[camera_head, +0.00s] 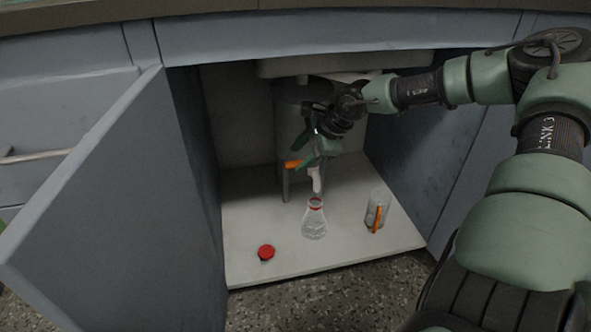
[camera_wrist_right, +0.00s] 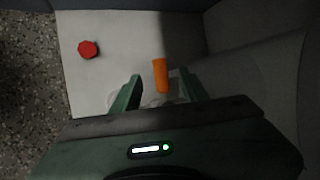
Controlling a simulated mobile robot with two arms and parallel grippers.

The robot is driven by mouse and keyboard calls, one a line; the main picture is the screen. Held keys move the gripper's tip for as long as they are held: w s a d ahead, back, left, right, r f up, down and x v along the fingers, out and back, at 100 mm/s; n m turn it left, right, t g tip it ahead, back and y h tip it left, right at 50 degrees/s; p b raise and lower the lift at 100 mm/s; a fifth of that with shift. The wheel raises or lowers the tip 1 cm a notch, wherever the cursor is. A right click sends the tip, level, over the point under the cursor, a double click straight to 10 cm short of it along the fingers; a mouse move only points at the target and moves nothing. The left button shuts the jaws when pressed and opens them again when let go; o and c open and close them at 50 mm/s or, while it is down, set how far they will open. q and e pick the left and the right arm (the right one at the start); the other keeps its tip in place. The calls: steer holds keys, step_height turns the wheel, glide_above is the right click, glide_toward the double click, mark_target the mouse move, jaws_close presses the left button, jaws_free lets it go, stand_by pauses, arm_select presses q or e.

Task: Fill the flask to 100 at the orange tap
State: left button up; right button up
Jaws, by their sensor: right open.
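The orange tap handle (camera_head: 293,164) sits at the front of a grey tank inside the cabinet, above a white spout (camera_head: 316,180). The clear flask (camera_head: 314,222) with a red ring at its neck stands upright on the cabinet floor, roughly below the spout. Its fill level is too small to read. My right gripper (camera_head: 306,149) is open at the tap. In the right wrist view, the orange handle (camera_wrist_right: 160,75) shows between and beyond the two green fingertips (camera_wrist_right: 158,90). My left gripper is not in view.
A red cap (camera_head: 266,252) lies on the white cabinet floor (camera_head: 255,218), left of the flask. A clear vessel with an orange strip (camera_head: 377,212) stands to the right. The cabinet door (camera_head: 95,195) is open on the left. The front floor strip is mostly clear.

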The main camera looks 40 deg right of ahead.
mark_target(293, 163)
steer(key=shift+b+x, duration=0.35)
steer(key=shift+x, duration=0.65)
steer(key=shift+w+f+b, duration=0.35)
steer(key=shift+f+b, duration=0.05)
steer(key=shift+f, duration=0.05)
jaws_close()
